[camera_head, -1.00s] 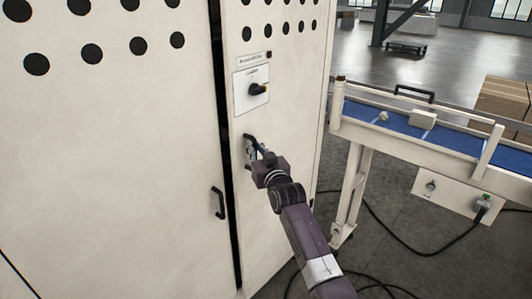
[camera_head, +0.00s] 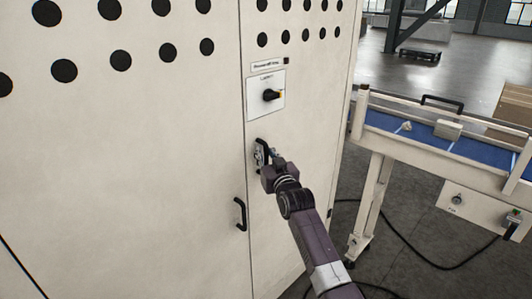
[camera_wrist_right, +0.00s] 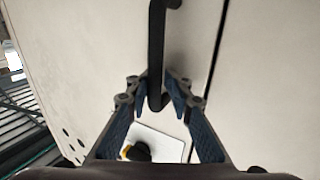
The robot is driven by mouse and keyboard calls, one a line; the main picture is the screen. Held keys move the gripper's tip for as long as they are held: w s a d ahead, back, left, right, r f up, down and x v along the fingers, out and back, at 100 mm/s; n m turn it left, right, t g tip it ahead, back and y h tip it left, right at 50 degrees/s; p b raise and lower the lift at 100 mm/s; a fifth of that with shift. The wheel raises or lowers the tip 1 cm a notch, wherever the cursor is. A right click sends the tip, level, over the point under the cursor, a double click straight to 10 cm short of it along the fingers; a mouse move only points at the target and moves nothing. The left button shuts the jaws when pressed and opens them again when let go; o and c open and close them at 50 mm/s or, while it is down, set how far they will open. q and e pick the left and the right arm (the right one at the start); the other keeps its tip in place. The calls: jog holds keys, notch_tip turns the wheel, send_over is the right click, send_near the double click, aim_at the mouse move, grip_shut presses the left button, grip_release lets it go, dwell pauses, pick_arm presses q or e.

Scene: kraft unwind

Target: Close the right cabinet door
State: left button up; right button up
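The right cabinet door (camera_head: 285,215) is an off-white panel with round black holes and a rotary switch plate. It looks flush with the left door (camera_head: 130,180), with a thin dark seam between them. My right gripper (camera_head: 266,156) is at the black handle (camera_head: 260,150) of the right door. In the right wrist view, the handle (camera_wrist_right: 157,40) runs between the blue-padded fingers (camera_wrist_right: 157,82), which close around its lower end. My left gripper is not in view.
The left door has its own black handle (camera_head: 240,214). A conveyor with a blue belt (camera_head: 480,150) stands to the right of the cabinet. A dark cable (camera_head: 420,257) lies on the floor beneath it. Cardboard boxes (camera_head: 516,104) are behind.

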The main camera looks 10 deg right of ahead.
jog(key=shift+a, duration=0.15)
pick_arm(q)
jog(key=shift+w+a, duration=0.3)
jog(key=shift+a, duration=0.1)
pick_arm(e)
jog(key=shift+r, duration=0.1)
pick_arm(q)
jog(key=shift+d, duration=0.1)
pick_arm(e)
jog(key=shift+s+d, duration=0.1)
jog(key=shift+d, duration=0.1)
jog(key=shift+s, duration=0.25)
jog(key=s+d, duration=0.2)
jog(key=s, duration=0.9)
jog(key=shift+f, duration=0.2)
